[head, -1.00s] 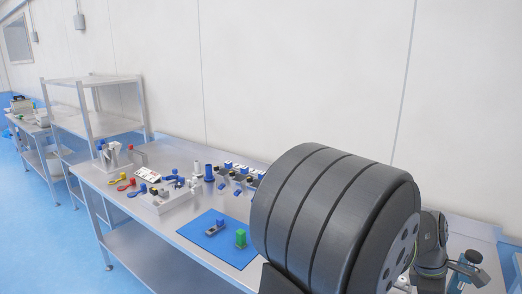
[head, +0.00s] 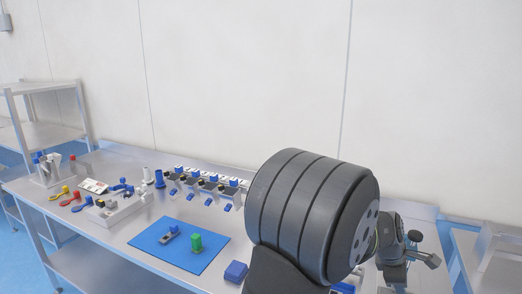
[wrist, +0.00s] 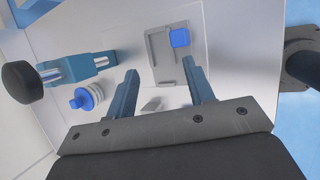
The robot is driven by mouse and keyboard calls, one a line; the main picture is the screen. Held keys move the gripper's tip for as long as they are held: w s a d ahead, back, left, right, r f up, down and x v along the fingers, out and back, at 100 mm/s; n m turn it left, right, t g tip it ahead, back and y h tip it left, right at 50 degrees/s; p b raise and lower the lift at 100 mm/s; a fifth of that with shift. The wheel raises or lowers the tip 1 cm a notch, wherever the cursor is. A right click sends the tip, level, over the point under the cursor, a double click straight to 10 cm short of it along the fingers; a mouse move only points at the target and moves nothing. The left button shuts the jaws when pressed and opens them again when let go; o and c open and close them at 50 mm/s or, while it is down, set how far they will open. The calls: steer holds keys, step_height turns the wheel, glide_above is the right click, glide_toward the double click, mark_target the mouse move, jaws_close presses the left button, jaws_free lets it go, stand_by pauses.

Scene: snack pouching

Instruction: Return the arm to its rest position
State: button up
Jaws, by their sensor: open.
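My gripper (wrist: 160,66) shows in the wrist view with its two blue-grey fingers spread apart and nothing between them. Below the fingers lie a pale surface and a flat grey fixture (wrist: 161,58) with a blue block (wrist: 180,38) at its corner. I cannot tell the exact height of the fingers above them. In the head view my large dark ribbed arm link fills the lower right and hides part of the table. I cannot make out the fingers in the head view.
A blue block (head: 236,272) lies near my arm. In the wrist view, a blue clamp-like part (wrist: 85,68) is left of the fingers.

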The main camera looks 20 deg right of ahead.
steer(key=w+f, duration=0.2)
steer(key=w, duration=0.1)
steer(key=shift+w+f, duration=0.15)
steer(key=shift+f, duration=0.1)
steer(key=shift+w+d+f, duration=0.1)
steer(key=shift+w+f, duration=0.05)
steer(key=shift+f, duration=0.4)
steer(key=o, duration=1.1)
steer(key=shift+o, duration=0.2)
steer(key=shift+w+r, duration=0.1)
steer(key=shift+r, duration=0.3)
steer(key=w+a+r+g+y, duration=0.1)
steer(key=a+r, duration=0.1)
steer(key=r, duration=0.4)
steer(key=w+a+r+g+y, duration=0.1)
steer(key=w+a+r+g, duration=0.1)
steer(key=r, duration=0.3)
steer(key=x, duration=0.9)
steer(key=shift+s+d+f, duration=0.15)
steer(key=shift+s+f, duration=0.1)
steer(key=shift+f, duration=0.1)
